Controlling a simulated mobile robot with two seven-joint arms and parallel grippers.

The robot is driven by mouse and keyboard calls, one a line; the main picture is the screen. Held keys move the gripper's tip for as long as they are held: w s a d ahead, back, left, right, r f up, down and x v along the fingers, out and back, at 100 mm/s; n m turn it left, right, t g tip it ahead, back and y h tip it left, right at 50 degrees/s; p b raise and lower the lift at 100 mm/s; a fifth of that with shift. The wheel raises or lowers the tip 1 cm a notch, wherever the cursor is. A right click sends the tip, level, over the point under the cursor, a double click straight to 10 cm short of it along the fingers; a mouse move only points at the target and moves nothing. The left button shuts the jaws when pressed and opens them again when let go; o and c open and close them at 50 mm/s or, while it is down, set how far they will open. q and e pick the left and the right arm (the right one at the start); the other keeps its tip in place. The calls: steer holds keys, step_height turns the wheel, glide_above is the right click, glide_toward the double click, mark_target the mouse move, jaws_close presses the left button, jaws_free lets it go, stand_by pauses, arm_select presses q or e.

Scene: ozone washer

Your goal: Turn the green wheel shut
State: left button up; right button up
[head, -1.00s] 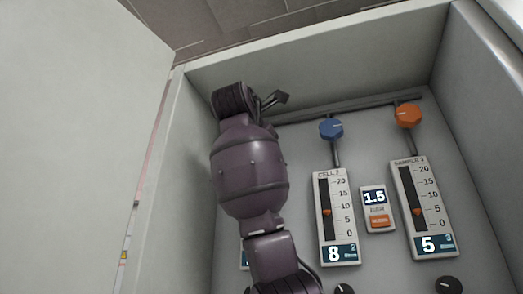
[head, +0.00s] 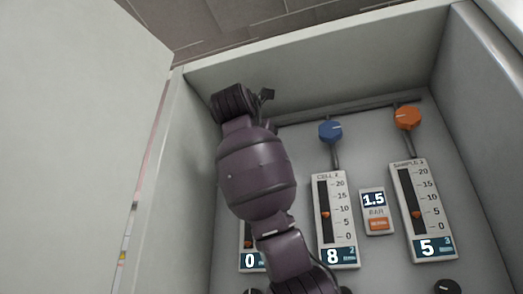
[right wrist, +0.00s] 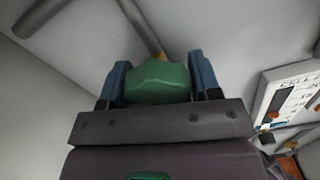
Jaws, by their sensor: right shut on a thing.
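The green wheel (right wrist: 158,82) sits between the two blue-grey fingers of my right gripper (right wrist: 160,85) in the right wrist view, and the gripper is shut on it. In the head view my right arm covers the wheel, and only part of the right gripper (head: 264,96) shows at the upper left of the cabinet. The leftmost meter's display (head: 250,260) reads 0, and most of its scale is behind my arm. My left gripper is not in view.
A blue wheel (head: 330,131) and an orange wheel (head: 407,117) sit to the right on the pipe. Their meters read 8 (head: 335,257) and 5 (head: 432,248). A pressure box (head: 374,200) shows 1.5. Cabinet walls stand close around; the open door (head: 75,130) is at left.

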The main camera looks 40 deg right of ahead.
steer(key=o, duration=0.9)
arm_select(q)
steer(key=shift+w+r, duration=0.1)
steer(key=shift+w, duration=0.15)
arm_select(e)
steer(key=shift+a, duration=0.1)
steer(key=shift+s+a, duration=0.2)
steer(key=shift+a, duration=0.1)
arm_select(q)
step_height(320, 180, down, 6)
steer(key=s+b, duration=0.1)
steer(key=b, duration=0.3)
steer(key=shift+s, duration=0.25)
arm_select(e)
steer(key=v, duration=1)
